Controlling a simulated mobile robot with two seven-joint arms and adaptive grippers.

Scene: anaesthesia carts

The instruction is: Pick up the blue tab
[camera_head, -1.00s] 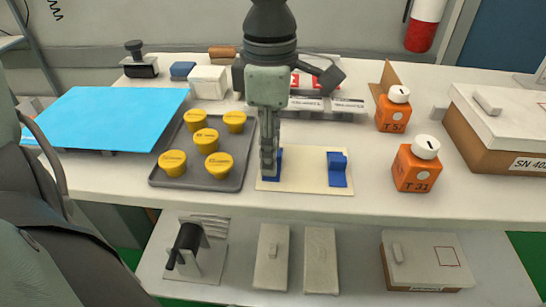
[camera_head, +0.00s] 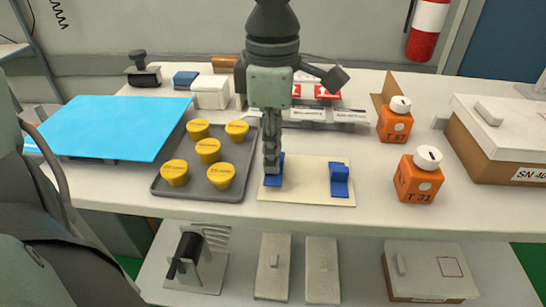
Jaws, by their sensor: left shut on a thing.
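A cream board (camera_head: 308,187) lies flat near the front edge of the upper shelf. One blue tab (camera_head: 279,178) is at its left end, and a second blue tab (camera_head: 339,181) stands at its right end. My left gripper (camera_head: 271,168) points down over the left end of the board and is shut on the left blue tab. Its fingers hide part of that tab. I cannot tell whether the tab is clear of the board. My right gripper is not in view.
A grey tray (camera_head: 232,186) with several yellow-lidded cups is just left of the board. Orange bottles (camera_head: 418,180) stand to the right, beside a white-topped box (camera_head: 510,125). A blue sheet (camera_head: 115,125) lies at left. Behind my gripper are labelled bins (camera_head: 350,117).

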